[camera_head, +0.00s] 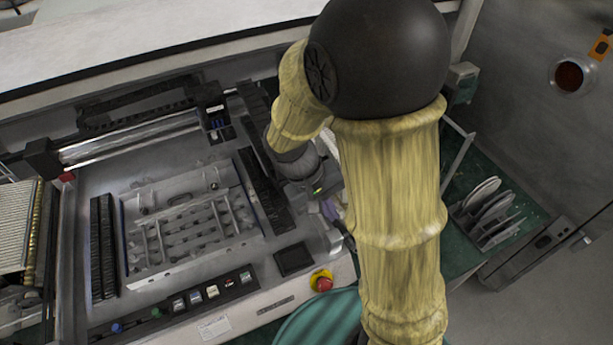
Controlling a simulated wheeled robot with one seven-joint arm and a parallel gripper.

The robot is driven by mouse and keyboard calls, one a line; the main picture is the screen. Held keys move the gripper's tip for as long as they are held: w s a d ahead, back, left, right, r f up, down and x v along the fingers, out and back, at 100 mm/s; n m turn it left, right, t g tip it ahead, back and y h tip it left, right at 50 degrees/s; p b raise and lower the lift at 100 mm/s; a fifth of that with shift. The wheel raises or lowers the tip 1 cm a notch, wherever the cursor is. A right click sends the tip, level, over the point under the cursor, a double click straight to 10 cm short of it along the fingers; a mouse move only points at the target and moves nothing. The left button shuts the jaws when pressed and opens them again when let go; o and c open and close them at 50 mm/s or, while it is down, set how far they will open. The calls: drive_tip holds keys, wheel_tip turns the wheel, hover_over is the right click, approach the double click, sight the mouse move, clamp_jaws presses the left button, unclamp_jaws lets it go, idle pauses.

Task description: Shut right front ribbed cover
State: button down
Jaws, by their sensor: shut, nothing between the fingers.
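I cannot make out for sure which part is the right front ribbed cover; my arm hides much of the machine's right side. A dark ribbed strip (265,190) runs along the right of the machine's bed, and a similar strip (103,245) lies on its left. My gripper (327,208) is at the end of the grey wrist, low over the machine's right front part, just right of the right strip. It is shut and empty. Its fingertips are small and partly hidden by my arm, so I cannot tell whether they touch anything.
The machine bed holds a metal frame with slots (190,230). A row of buttons (212,291) and a red emergency stop (322,281) are on the front edge. At right, a rack of discs (488,212) stands on a green surface. Grey floor at the lower right is clear.

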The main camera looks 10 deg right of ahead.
drive_tip(key=w+a+t+h+b, duration=0.3)
drive_tip(key=a+t+h+b, duration=0.1)
drive_tip(key=a+h, duration=0.3)
drive_tip(key=w+a+f+n+t+h+b, duration=0.1)
drive_tip(key=w+a+t+h+b, duration=0.3)
drive_tip(key=a, duration=0.5)
drive_tip(key=h, duration=0.2)
drive_tip(key=shift+w+h, duration=0.3)
drive_tip(key=shift+h, duration=0.1)
drive_tip(key=p+x, duration=0.3)
drive_tip(key=x, duration=1.1)
drive_tip(key=shift+w+a+f, duration=0.1)
drive_tip(key=shift+w, duration=0.1)
